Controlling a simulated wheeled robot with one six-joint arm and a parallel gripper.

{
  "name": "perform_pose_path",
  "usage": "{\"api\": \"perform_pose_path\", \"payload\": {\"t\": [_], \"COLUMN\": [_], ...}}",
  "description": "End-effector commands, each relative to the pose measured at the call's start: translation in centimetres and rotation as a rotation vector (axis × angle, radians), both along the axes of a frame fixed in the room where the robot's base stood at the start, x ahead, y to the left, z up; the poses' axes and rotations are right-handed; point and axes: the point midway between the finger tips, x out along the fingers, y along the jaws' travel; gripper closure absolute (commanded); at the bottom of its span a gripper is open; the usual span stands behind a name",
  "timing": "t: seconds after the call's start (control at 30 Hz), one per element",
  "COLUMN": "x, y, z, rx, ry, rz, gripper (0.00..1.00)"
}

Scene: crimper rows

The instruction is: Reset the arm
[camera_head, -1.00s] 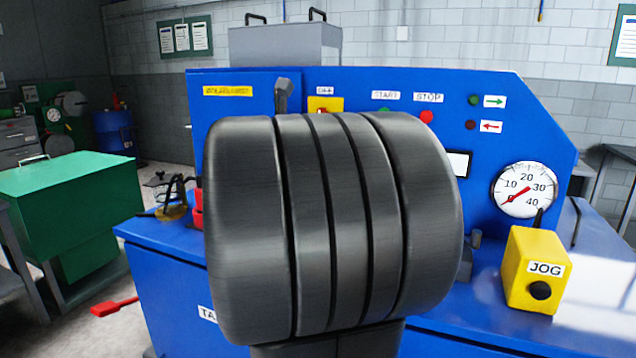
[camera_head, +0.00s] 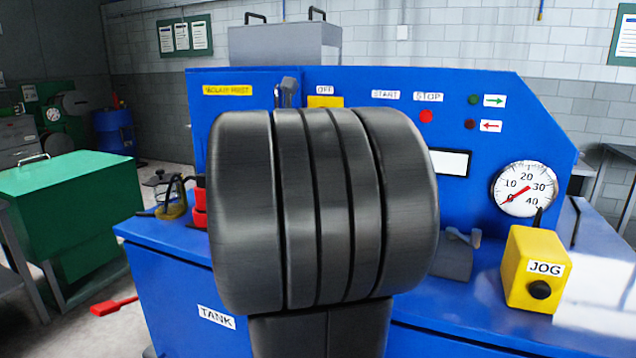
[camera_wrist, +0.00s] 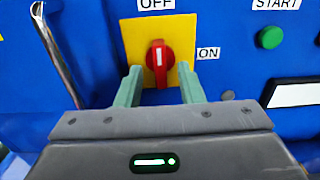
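In the wrist view my gripper (camera_wrist: 160,88) is open and empty. Its two greenish fingers stand apart, pointing at the rotary switch's yellow plate (camera_wrist: 183,28). The red knob (camera_wrist: 158,64) shows between the fingertips with visible gaps on both sides. The knob's white mark is upright, toward the OFF label (camera_wrist: 156,4); the ON label (camera_wrist: 208,53) is to its right. In the head view my dark arm link covers the middle of the blue machine (camera_head: 490,110). It hides my gripper and most of the switch; only the top of the yellow plate (camera_head: 325,101) shows.
A green button (camera_wrist: 271,37) and a pale screen (camera_wrist: 295,94) are right of the fingers. A metal lever (camera_wrist: 57,55) stands to their left. The head view shows a red stop button (camera_head: 426,116), a dial gauge (camera_head: 525,189) and a yellow JOG box (camera_head: 537,270).

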Motion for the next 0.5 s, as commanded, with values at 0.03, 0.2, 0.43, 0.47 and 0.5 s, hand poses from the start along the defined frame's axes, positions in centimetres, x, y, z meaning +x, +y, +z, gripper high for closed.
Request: {"api": "perform_pose_path", "payload": {"t": [0.03,0.2,0.43,0.47,0.5], "x": [-1.0,-4.1,-8.0,-8.4,-9.0], "y": [0.5,1.8,3.4,3.6,3.8], "z": [0.1,0.0,0.0,0.0,0.0], "rx": [0.000,0.001,0.001,0.001,0.000], "ry": [-0.002,-0.001,0.000,0.001,0.000], "rz": [0.004,0.004,0.004,0.004,0.004], "gripper": [0.65,0.65,0.65,0.65,0.65]}}
